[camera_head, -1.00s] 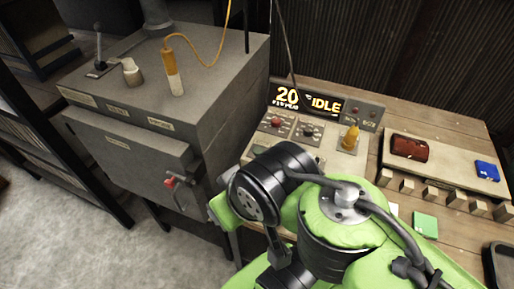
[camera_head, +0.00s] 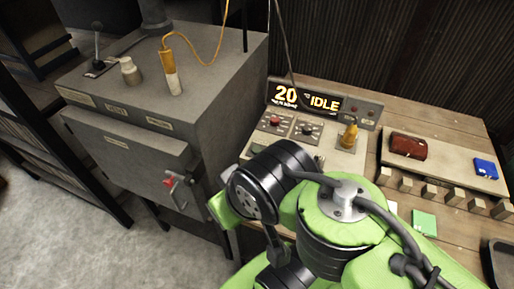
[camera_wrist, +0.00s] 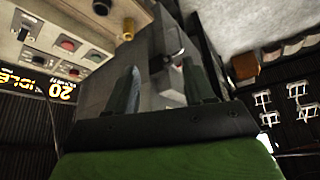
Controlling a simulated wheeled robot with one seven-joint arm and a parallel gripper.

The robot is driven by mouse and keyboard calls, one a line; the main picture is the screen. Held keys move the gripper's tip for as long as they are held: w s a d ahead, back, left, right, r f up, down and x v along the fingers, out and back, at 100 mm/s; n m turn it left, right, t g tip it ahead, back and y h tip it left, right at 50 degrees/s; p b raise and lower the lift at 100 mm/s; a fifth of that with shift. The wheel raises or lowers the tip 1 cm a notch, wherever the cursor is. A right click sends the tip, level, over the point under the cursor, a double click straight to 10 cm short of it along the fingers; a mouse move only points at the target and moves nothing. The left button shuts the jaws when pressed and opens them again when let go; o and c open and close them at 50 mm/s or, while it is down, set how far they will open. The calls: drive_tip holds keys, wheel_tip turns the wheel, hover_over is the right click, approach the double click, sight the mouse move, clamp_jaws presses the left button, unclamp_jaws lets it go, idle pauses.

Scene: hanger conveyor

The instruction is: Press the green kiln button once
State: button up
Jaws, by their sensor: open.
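The control panel (camera_head: 290,152) stands on the wooden bench, partly behind my arm. It carries a red button (camera_head: 275,121), a black knob (camera_head: 307,130) and a lit display (camera_head: 305,98) reading "20" and "IDLE". The grey kiln (camera_head: 195,110) is beyond the fingers. The panel also shows in the wrist view (camera_wrist: 75,25), upper left, apart from the fingers.
A red-handled latch (camera_head: 170,182) sticks out from the kiln front. An orange-handled tool (camera_head: 172,78) and a small pale bottle (camera_head: 131,72) are on its top. An orange-yellow piece (camera_head: 349,136), a red block (camera_head: 408,146) and a blue block (camera_head: 486,169) are on the bench.

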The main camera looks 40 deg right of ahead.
clamp_jaws()
idle(1.4)
